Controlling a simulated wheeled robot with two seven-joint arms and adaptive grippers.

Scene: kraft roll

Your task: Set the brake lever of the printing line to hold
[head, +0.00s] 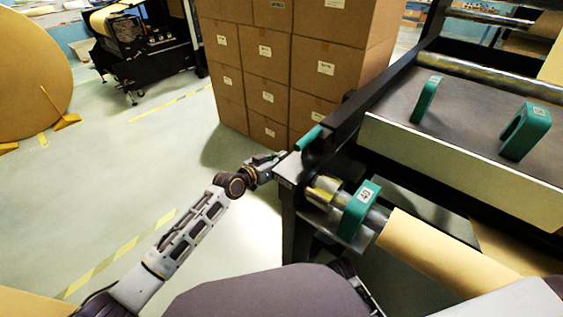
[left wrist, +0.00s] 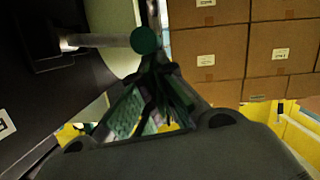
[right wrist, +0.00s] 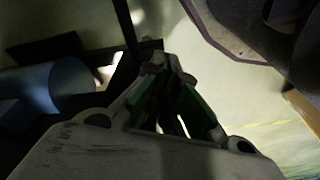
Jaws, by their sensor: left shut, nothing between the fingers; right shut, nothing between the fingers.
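The brake lever appears to be the green handle (head: 308,138) on the outer side of the printing line's black frame (head: 325,140). In the left wrist view, a green rounded knob (left wrist: 145,40) ends a metal rod that comes out of the dark frame. My left gripper (head: 280,156) is shut and empty, just below and left of the handle. In the left wrist view its fingertips (left wrist: 155,68) are close to the knob; whether they touch it I cannot tell. My right gripper (right wrist: 163,62) is shut and empty, low beside dark machine parts. No hold marking is readable.
A kraft roll (head: 440,255) on a shaft with a green numbered clamp (head: 360,210) lies at the right. Green brackets (head: 525,130) stand on the machine's plate. Stacked cartons (head: 265,70) stand behind the lever. The floor (head: 130,160) at the left is open.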

